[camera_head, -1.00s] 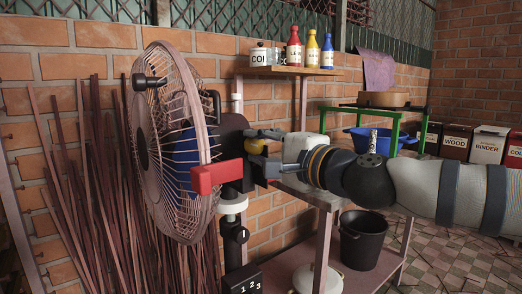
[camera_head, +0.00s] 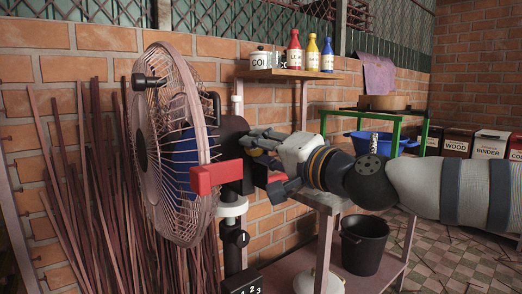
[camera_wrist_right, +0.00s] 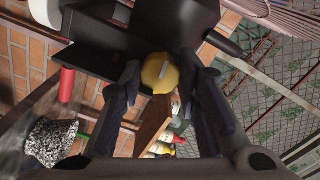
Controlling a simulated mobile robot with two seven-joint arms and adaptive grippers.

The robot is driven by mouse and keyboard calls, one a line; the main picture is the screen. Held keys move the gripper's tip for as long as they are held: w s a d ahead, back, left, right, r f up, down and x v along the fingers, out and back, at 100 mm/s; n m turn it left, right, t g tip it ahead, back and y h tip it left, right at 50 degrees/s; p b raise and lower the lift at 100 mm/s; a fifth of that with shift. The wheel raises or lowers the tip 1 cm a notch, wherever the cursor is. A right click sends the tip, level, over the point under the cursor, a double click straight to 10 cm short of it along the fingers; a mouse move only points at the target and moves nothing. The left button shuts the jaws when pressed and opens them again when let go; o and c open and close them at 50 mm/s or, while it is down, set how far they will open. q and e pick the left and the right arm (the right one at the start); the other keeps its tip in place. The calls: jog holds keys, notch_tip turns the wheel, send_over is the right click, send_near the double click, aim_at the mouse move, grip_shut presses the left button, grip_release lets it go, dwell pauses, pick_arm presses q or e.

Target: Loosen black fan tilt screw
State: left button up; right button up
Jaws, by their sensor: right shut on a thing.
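The fan (camera_head: 180,145) has a pinkish wire cage and a black motor housing (camera_head: 232,140), and stands upright at the left of the head view. A round yellow knob (camera_wrist_right: 158,70) with a pale slot-like mark sits against the black housing in the wrist view. It shows partly in the head view (camera_head: 256,151). My right gripper (camera_wrist_right: 160,82) is shut on this knob, with one dark finger on each side. In the head view my right gripper (camera_head: 265,163) reaches in from the right behind the fan. My left gripper is not in view.
The fan's pole (camera_head: 233,240) stands below. Thin sticks (camera_head: 85,190) lean on the brick wall. A shelf (camera_head: 290,73) with bottles and a black bucket (camera_head: 364,243) are behind.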

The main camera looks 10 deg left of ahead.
dwell(0.3)
jog(key=o, duration=1.2)
jog(key=shift+c, duration=0.2)
jog(key=v, duration=1.2)
